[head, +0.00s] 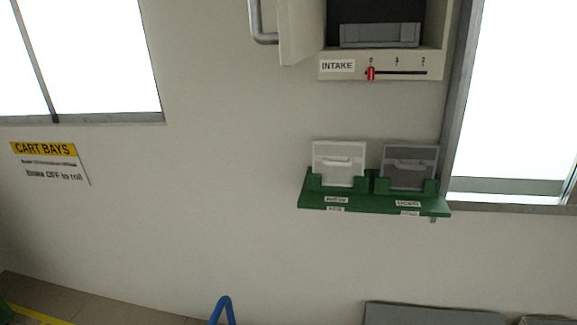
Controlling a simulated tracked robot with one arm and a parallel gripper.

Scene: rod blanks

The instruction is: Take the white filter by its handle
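The white filter (339,163) stands in the left slot of a green shelf (330,202) on the wall. Its handle (338,160) is a small horizontal grip across its front. A dark grey filter (409,167) of similar shape stands in the right slot, just beside it. Small labels are on the shelf's front edge, too small to read. My gripper is not in view.
Above the shelf is an open box (380,66) labelled INTAKE, with a red slider at 0 and its door open to the left. A window frame (454,100) is close on the right. A blue bent tube (221,308) and a grey surface (430,314) show at the bottom.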

